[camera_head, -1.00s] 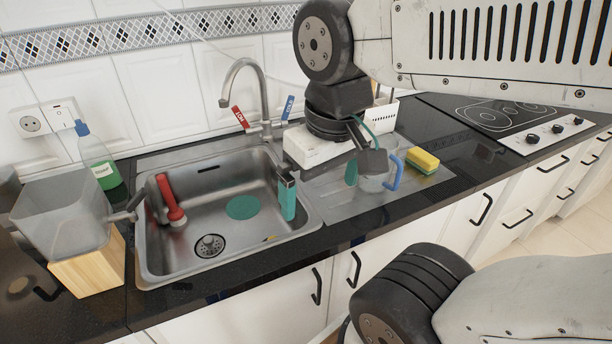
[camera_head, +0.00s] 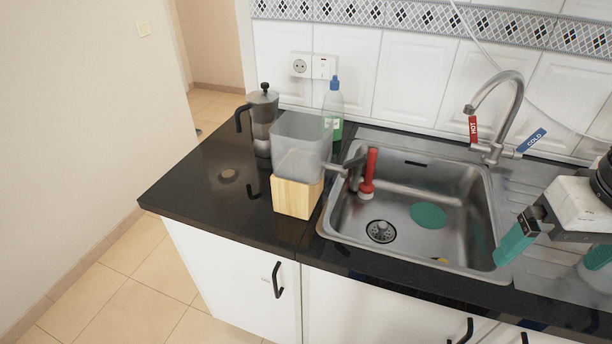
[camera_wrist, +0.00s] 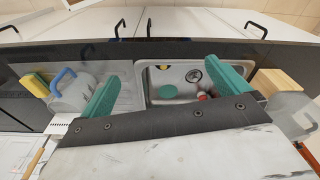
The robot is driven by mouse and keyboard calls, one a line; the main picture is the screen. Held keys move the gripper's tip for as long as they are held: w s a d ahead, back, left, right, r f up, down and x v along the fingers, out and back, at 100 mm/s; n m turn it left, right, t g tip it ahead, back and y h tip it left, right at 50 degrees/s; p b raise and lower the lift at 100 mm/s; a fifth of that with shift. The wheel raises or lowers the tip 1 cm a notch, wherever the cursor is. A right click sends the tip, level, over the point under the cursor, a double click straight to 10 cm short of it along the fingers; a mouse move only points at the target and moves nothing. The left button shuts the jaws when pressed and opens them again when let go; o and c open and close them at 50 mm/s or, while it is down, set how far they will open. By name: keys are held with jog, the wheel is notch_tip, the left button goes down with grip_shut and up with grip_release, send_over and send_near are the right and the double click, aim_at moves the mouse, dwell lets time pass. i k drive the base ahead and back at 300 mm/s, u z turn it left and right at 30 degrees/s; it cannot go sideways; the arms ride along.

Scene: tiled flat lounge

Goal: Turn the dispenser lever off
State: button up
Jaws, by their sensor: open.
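The dispenser (camera_head: 302,140) is a translucent grey container on a wooden block at the left of the sink. Its grey spout (camera_head: 336,169) reaches right over the sink rim, with a dark grey upright piece (camera_head: 354,166) at its end. A red-handled piece (camera_head: 370,170) with a pale lower end shows just beside it; I cannot tell whether they are joined. My gripper (camera_head: 552,258), with teal fingers, is open and empty over the right side of the sink, well apart from the dispenser. In the wrist view its fingers (camera_wrist: 165,76) are spread wide.
The sink (camera_head: 460,195) holds a teal disc (camera_head: 428,215). The faucet (camera_head: 510,95) with hot and cold tags stands behind it. A moka pot (camera_head: 262,120) and a green soap bottle (camera_head: 334,105) stand near the dispenser. Counter left of the dispenser is mostly clear.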

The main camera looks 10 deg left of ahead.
aim_at(362, 159)
jog(key=z, duration=1.65)
jog(key=k, duration=0.6)
jog(key=u, duration=1.25)
